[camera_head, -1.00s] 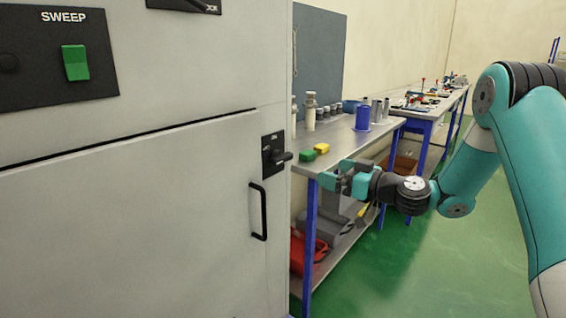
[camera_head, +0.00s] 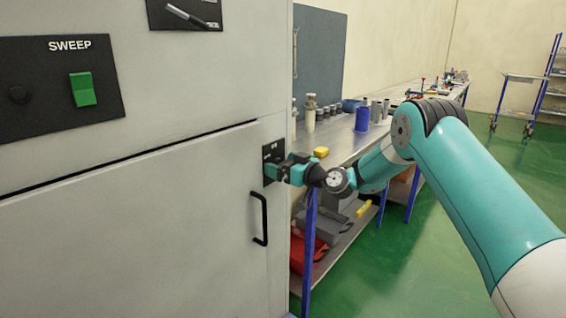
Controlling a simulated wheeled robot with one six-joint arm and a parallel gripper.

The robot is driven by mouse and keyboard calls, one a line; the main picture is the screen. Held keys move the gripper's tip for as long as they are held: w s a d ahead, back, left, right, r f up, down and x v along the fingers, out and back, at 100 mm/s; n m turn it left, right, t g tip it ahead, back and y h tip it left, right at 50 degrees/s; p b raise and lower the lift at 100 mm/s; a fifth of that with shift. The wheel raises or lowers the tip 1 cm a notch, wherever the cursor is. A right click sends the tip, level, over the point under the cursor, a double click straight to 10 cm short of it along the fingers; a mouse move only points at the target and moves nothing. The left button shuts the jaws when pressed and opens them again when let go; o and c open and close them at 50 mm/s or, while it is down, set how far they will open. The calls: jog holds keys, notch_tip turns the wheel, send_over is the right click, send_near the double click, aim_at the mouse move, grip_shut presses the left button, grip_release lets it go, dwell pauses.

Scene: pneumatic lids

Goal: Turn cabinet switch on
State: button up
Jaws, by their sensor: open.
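The cabinet (camera_head: 130,230) fills the left side, with a black switch plate (camera_head: 267,151) on its front near the right edge. The rotary switch knob on that plate is hidden behind my gripper (camera_head: 272,173). My gripper is open, with its fingers at the plate, around or right beside the knob; I cannot tell whether they touch it. A black door handle (camera_head: 264,218) stands upright just below the switch.
A green SWEEP rocker (camera_head: 83,89) sits on a black panel at the upper left. A workbench (camera_head: 341,140) with a blue cup (camera_head: 362,118), a yellow block (camera_head: 321,152) and bottles stands behind my arm.

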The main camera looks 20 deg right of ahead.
jog(key=c, duration=0.6)
jog(key=shift+c, duration=0.2)
jog(key=shift+f+m+b, duration=0.1)
jog(key=shift+m+b, duration=0.2)
jog(key=shift+w+m+b, duration=0.1)
jog(key=shift+m+b, duration=0.45)
jog(key=shift+m, duration=0.45)
jog(key=m+b, duration=0.1)
jog(key=m, duration=0.2)
jog(key=shift+d+m, duration=0.15)
jog(key=shift+m, duration=0.15)
jog(key=m, duration=0.6)
jog(key=shift+w+d+f, duration=0.15)
jog(key=m+p, duration=0.1)
jog(key=m, duration=0.4)
jog(key=shift+f, duration=0.2)
jog(key=shift+m, duration=0.4)
